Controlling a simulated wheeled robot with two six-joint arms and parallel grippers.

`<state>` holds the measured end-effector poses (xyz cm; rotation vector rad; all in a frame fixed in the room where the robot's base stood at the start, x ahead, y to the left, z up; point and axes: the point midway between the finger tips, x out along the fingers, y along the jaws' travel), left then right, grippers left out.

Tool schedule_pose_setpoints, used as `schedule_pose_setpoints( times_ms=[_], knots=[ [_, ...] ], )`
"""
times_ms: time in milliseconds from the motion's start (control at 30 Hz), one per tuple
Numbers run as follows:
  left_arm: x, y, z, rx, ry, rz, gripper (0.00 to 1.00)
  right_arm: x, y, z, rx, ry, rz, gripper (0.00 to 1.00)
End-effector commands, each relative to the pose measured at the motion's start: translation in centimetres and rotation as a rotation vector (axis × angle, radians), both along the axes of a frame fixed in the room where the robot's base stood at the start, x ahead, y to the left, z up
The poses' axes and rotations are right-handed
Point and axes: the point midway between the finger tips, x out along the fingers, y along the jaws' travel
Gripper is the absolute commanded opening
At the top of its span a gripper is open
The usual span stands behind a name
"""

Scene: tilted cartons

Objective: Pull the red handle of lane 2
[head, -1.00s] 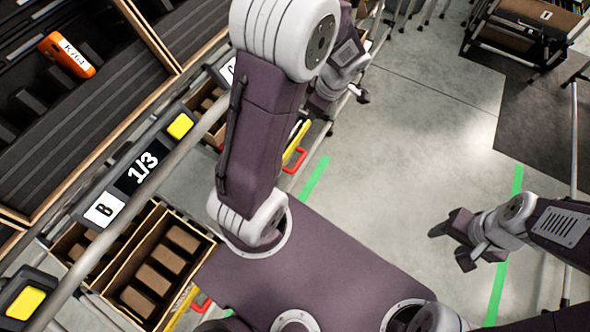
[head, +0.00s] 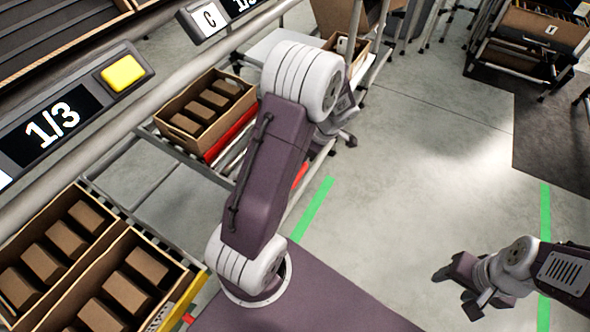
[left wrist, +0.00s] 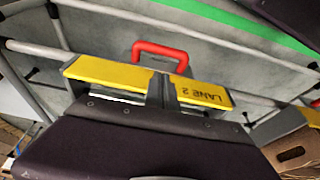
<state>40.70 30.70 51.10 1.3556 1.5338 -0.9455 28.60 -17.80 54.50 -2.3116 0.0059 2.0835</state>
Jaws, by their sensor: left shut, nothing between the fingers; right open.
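In the left wrist view a red handle (left wrist: 160,49) stands up as a loop behind a yellow plate (left wrist: 110,74) marked LANE 2. My left gripper (left wrist: 161,88) is shut and empty; its dark fingers overlap the middle of the plate, just short of the handle in the picture. I cannot tell whether they touch. In the head view a bit of red handle (head: 300,177) shows beside my left arm, which hides most of it; its lane label cannot be read. My right gripper (head: 465,290) is open and empty above the floor at the lower right.
Open cartons with brown boxes tilt on racks at left (head: 45,212) and upper centre (head: 215,82). A rail (head: 150,95) with a 1/3 display (head: 50,127) runs above them. A cart (head: 535,45) stands at the upper right. The grey floor (head: 420,150) between is clear.

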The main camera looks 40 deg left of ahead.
Motion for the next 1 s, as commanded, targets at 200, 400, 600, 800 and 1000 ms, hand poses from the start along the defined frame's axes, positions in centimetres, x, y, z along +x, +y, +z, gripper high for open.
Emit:
schedule_pose_setpoints(
  times_ms=[200,400,600,800,1000],
  knots=[
    [-0.2,0.9,-3.2,0.0,0.003,0.001,0.0,0.0,0.0,-2.0,0.0,0.0,0.0,0.55],
    [-0.4,2.3,-7.0,0.0,0.003,0.002,0.0,0.0,0.0,-4.1,0.0,0.0,0.0,0.55],
    [-0.5,3.2,-9.1,0.0,0.002,0.001,0.0,0.0,0.0,-5.2,0.0,0.0,0.0,0.55],
    [-0.4,3.4,-9.4,0.0,0.0,0.0,0.0,0.0,0.0,-5.2,0.0,0.0,0.0,0.55],
    [-0.4,3.4,-9.4,0.0,0.0,0.0,0.0,0.0,0.0,-5.2,0.0,0.0,0.0,0.55]
  ],
)
